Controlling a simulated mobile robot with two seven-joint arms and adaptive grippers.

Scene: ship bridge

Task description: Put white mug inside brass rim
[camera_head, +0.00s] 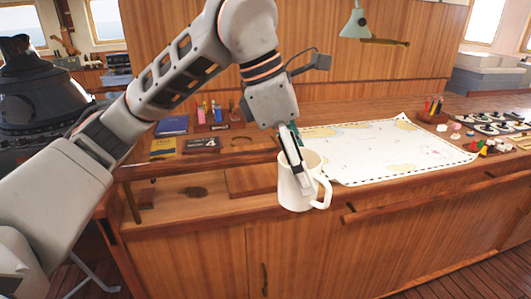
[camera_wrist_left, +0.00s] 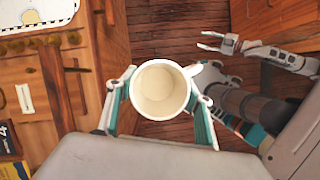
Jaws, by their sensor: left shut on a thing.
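The white mug (camera_head: 297,192) hangs upright in front of the counter's front edge, with its handle to the right. My left gripper (camera_head: 296,160) is shut on it. In the left wrist view the mug (camera_wrist_left: 160,90) is seen from above, between the two fingers, and looks empty. A thin curved brass-coloured rim (camera_head: 242,137) shows on the counter, left of and beyond the mug; its full outline is not clear. My right gripper (camera_wrist_left: 213,42) shows in the left wrist view, open and empty above the floor, away from the mug.
A chart (camera_head: 385,148) covers the counter to the right. Pens and small boxes (camera_head: 208,117) stand behind the rim, with books (camera_head: 172,125) to the left. An open recess (camera_head: 170,196) lies under the counter's left part. A wooden rail (camera_head: 400,205) runs along the front.

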